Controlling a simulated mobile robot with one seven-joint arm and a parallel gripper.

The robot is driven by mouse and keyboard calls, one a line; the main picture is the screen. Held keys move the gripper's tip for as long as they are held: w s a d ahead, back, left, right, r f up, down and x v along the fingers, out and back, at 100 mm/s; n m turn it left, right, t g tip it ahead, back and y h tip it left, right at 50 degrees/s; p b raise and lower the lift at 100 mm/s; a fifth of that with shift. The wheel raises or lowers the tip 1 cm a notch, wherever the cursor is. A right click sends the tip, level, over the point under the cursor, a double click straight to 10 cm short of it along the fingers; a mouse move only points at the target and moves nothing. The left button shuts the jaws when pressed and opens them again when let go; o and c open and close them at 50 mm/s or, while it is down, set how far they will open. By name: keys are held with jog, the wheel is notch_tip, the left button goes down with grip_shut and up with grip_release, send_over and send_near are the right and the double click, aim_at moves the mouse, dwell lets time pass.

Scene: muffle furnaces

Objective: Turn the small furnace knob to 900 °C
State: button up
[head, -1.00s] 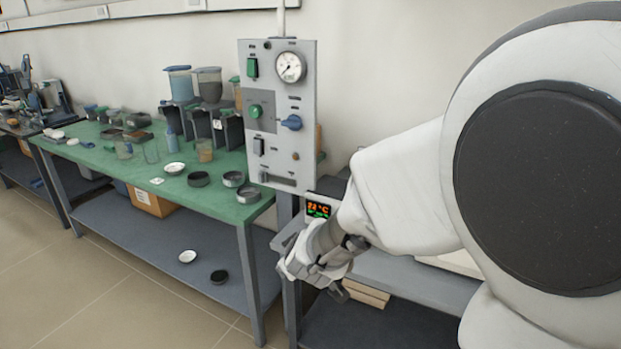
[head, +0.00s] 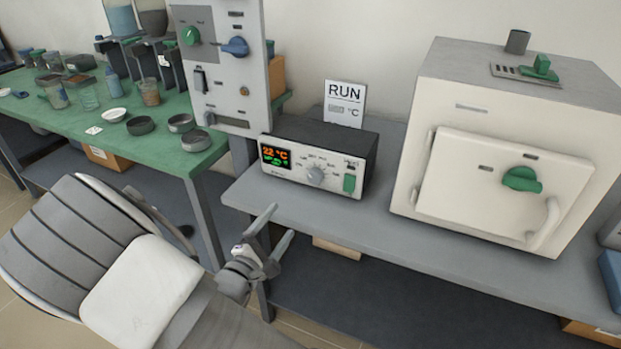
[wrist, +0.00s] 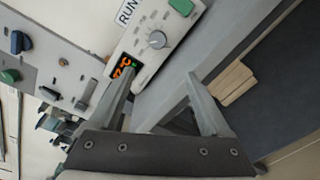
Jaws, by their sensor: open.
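The small furnace knob (head: 315,176) is a grey round dial on the front of a small controller box (head: 345,140) on the grey bench. Printed marks surround the knob, too small to read. The box's display (head: 275,156) shows 22 °C in orange with green text below. My gripper (head: 275,224) is open and empty, in front of the bench's front edge, below and left of the knob. In the wrist view the knob (wrist: 157,40) lies beyond and above the two spread fingers (wrist: 163,82), apart from them.
A sign reading RUN (head: 344,103) stands behind the box. A cream furnace (head: 470,180) with a green handle stands right. A grey panel (head: 225,100) with a blue knob (head: 236,47) rises left. A green table (head: 165,160) holds dishes. Bench space (head: 370,215) before the box is clear.

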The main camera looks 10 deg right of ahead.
jog(key=b, duration=0.5)
send_near(312, 179)
jog(key=shift+n+h, duration=0.3)
jog(key=x, duration=0.9)
jog(key=shift+w+f, duration=0.2)
grip_shut()
